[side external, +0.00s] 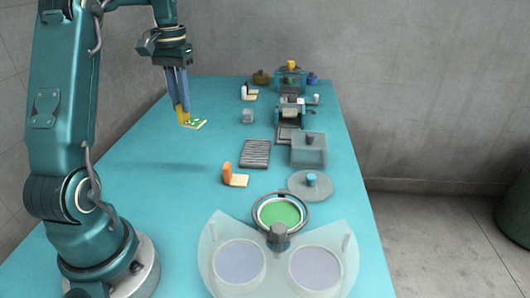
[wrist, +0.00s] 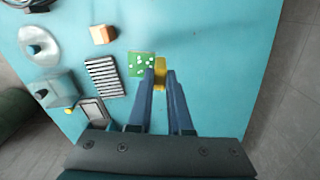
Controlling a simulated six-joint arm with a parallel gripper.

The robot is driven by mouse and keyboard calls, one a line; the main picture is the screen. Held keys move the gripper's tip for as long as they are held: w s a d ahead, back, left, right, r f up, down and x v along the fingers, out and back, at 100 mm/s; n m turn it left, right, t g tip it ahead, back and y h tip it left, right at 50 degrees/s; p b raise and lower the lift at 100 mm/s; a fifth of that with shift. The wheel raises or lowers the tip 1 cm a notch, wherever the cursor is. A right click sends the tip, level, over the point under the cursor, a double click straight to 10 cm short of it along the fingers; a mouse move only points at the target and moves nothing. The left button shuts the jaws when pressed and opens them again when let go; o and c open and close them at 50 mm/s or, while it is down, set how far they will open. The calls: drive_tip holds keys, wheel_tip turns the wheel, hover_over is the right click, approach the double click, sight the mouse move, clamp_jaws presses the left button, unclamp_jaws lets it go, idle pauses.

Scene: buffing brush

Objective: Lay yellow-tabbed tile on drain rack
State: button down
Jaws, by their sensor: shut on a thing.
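The yellow-tabbed tile is a green plate with white dots (wrist: 141,64) and a yellow tab, held above the table; it also shows in the side view (side external: 197,123). My gripper (wrist: 162,72) is shut on the yellow tab, with the green plate sticking out to one side. In the side view my gripper (side external: 183,108) points down over the left part of the table. The drain rack, a dark slatted rectangle (side external: 255,153), lies flat and appears empty, right of and nearer than the tile. In the wrist view the rack (wrist: 104,77) is left of the tile.
An orange-and-cream block (side external: 234,176) stands near the rack. A grey box (side external: 309,150) and a round lid with a blue knob (side external: 310,184) are right of it. A round green-filled dish (side external: 280,212) is in front. The table's left side is clear.

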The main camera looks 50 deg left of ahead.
drive_tip(key=s+a+f+n, duration=0.2)
drive_tip(key=s+a+n, duration=0.1)
drive_tip(key=s+a, duration=0.25)
drive_tip(key=shift+w+d+f, duration=0.65)
drive_tip(key=shift+w+f, duration=1.15)
drive_tip(key=shift+w+d+f, duration=0.6)
drive_tip(key=shift+w+f, duration=1.2)
drive_tip(key=shift+w, duration=0.05)
drive_tip(key=shift+w+d+f, duration=0.65)
drive_tip(key=shift+w+f, duration=1.15)
drive_tip(key=shift+f, duration=0.15)
drive_tip(key=c, duration=0.8)
unclamp_jaws()
drive_tip(key=shift+c, duration=0.2)
